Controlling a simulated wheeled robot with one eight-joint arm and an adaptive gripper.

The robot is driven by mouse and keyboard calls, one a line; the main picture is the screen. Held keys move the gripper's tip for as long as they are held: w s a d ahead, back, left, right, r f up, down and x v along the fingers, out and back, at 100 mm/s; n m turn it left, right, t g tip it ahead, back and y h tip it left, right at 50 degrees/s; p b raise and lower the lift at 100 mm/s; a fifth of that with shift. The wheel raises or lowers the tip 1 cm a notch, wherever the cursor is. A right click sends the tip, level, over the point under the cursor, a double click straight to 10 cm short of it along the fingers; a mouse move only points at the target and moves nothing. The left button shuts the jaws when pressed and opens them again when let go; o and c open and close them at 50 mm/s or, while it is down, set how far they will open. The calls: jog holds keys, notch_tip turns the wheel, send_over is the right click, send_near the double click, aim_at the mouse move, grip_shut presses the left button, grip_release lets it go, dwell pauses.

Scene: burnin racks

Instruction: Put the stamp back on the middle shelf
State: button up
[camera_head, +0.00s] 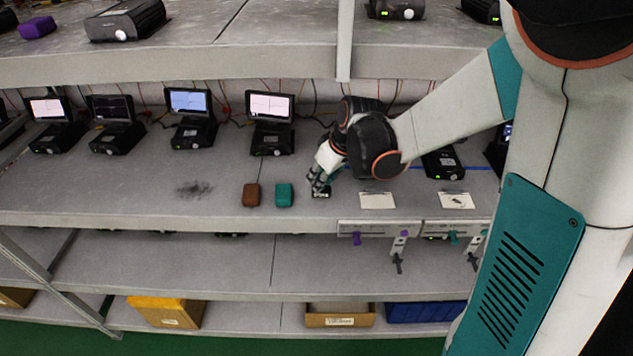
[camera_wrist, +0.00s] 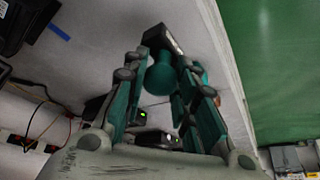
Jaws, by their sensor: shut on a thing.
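The stamp (camera_wrist: 159,76) has a teal rounded handle and a dark block-shaped base. In the wrist view my gripper (camera_wrist: 160,70) has its teal fingers on both sides of the handle, shut on it. In the head view my gripper (camera_head: 320,180) is low over the front part of the shelf (camera_head: 110,190) that carries the small screens. The stamp's dark base (camera_head: 321,194) shows just under the fingertips, at or very near the shelf surface; I cannot tell if it touches. The fingers hide most of the handle in the head view.
A teal block (camera_head: 284,195) and a brown block (camera_head: 251,195) stand left of my gripper. A white card (camera_head: 377,201) lies to its right, with a marked card (camera_head: 457,201) beyond. Devices with screens (camera_head: 270,125) stand behind. A dark smudge (camera_head: 195,189) marks otherwise clear shelf. An upper shelf (camera_head: 200,65) overhangs.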

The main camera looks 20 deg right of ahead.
jog(key=shift+w+a, duration=0.25)
jog(key=shift+w, duration=0.2)
jog(key=shift+w+f+b, duration=0.15)
jog(key=shift+f+b, duration=0.9)
jog(key=shift+f, duration=0.75)
jog(key=shift+f, duration=0.1)
jog(key=o, duration=0.9)
